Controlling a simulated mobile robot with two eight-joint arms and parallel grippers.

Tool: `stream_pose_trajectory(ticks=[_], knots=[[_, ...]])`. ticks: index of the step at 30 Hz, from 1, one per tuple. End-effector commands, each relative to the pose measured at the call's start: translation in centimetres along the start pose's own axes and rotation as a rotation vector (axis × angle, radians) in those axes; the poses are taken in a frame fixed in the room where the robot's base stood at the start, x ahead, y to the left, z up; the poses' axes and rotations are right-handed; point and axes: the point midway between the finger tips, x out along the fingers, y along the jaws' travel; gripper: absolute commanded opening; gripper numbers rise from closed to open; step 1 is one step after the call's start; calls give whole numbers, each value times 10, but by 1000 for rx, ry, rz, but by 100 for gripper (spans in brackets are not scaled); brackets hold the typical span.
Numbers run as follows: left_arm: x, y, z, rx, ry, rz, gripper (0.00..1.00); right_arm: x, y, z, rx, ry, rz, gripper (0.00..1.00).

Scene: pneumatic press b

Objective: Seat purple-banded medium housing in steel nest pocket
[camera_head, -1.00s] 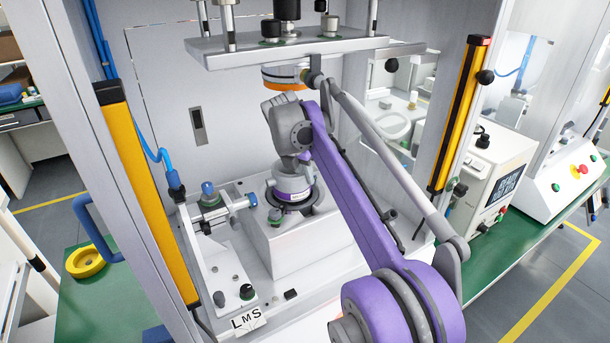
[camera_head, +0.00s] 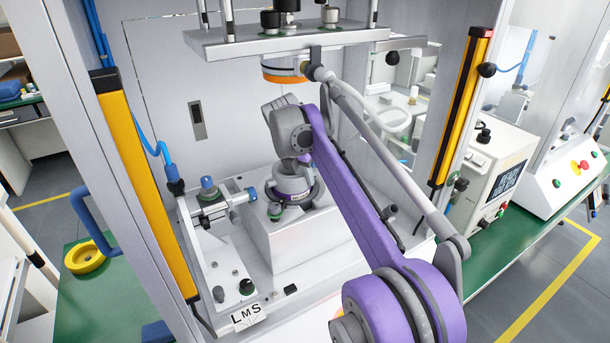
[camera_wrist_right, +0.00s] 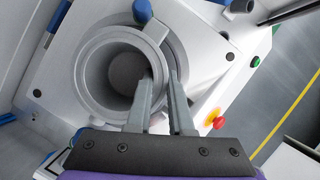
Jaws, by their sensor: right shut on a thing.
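The medium housing (camera_head: 291,186) is a pale grey ring with a purple band showing low on its near side. It sits upright at the steel nest (camera_head: 327,226) on the white block under the press. In the right wrist view the housing (camera_wrist_right: 92,72) is an open cylinder seen from above. My right gripper (camera_head: 294,169) comes down from above and is shut on the housing's wall, with one finger inside the bore and one outside in the wrist view (camera_wrist_right: 163,78). The pocket floor is hidden, so full seating cannot be told. My left gripper is out of view.
The press plate (camera_head: 285,40) with an orange-ringed head (camera_head: 284,74) hangs above my right arm. A blue-knobbed clamp (camera_head: 212,198) stands left of the nest. Yellow guards (camera_head: 147,180) flank the opening. A yellow ring (camera_head: 85,257) lies on the green bench at left.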

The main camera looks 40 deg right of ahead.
Motion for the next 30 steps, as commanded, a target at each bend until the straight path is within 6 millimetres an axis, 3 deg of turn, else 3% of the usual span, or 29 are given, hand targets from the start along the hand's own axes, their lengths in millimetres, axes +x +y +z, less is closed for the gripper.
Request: stream_pose_trajectory(ticks=[17,18,24,30], knots=[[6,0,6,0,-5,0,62,13,0,-6,0,0,0,0],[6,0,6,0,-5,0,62,13,0,-6,0,-1,0,21],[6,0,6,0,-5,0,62,13,0,-5,0,0,0,55],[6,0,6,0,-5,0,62,13,0,-6,0,0,0,55]])
